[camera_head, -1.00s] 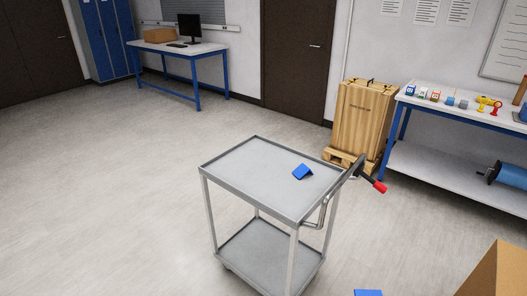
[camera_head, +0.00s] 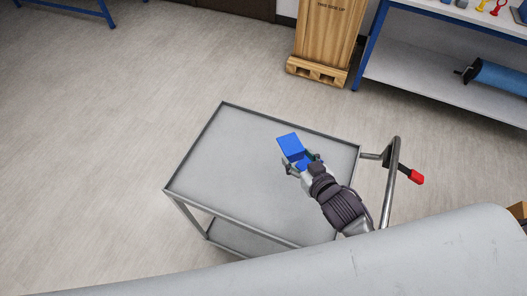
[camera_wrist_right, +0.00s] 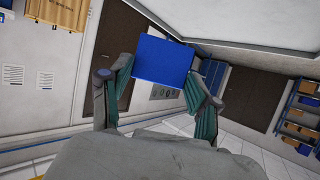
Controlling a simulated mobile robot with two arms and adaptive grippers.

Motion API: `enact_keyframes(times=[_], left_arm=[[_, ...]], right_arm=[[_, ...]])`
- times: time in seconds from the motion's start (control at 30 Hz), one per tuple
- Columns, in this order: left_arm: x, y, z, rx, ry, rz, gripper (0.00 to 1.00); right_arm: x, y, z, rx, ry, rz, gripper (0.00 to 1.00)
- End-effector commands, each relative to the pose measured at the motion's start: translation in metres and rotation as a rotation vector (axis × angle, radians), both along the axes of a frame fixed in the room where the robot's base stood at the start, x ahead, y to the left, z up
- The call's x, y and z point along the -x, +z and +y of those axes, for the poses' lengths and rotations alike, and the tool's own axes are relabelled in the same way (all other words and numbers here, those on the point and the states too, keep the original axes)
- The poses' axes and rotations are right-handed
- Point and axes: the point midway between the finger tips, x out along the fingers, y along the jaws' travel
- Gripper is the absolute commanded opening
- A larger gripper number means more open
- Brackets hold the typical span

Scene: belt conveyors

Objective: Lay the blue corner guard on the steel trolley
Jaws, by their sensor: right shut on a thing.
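The steel trolley (camera_head: 235,165) stands in the middle of the head view, its grey top facing up. My right gripper (camera_head: 302,168) is over the right part of this top, shut on the blue corner guard (camera_head: 291,146). In the right wrist view the guard (camera_wrist_right: 162,62) shows as a flat blue face between the two fingers (camera_wrist_right: 158,90). The guard is close over the trolley top; I cannot tell whether it touches. More blue shows between the fingers in the head view; whether it is the same piece is unclear. My left gripper is not in view.
A wooden crate (camera_head: 325,35) and a workbench (camera_head: 430,85) are behind. The left part of the trolley top is clear.

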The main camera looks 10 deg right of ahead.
Motion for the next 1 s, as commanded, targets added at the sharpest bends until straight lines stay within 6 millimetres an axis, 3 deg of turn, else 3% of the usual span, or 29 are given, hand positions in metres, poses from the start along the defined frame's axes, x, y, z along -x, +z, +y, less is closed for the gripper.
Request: enact_keyframes(times=[0.03, 0.1, 0.3, 0.4, 0.47, 0.63, 0.8, 1.0], left_arm=[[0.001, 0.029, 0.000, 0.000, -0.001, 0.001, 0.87], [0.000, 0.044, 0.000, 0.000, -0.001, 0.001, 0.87], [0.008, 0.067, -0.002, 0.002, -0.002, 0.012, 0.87], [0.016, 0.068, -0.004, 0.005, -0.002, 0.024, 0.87], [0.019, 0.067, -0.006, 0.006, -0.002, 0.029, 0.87], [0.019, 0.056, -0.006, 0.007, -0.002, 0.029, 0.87], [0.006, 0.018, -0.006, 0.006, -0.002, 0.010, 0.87], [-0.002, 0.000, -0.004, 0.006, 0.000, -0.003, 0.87]], right_arm=[[-0.019, 0.015, -0.008, 0.006, 0.010, -0.001, 0.35], [-0.040, 0.016, -0.019, 0.004, 0.019, -0.003, 0.35], [-0.079, 0.019, -0.048, -0.001, 0.009, -0.013, 0.35], [-0.087, 0.016, -0.050, -0.006, 0.004, -0.015, 0.35], [-0.090, 0.010, -0.044, -0.008, 0.002, -0.016, 0.35], [-0.099, -0.016, -0.007, -0.013, 0.004, -0.017, 0.35], [-0.107, -0.045, 0.029, -0.011, 0.004, -0.018, 0.35], [-0.114, -0.056, 0.054, -0.006, 0.004, -0.017, 0.35]])
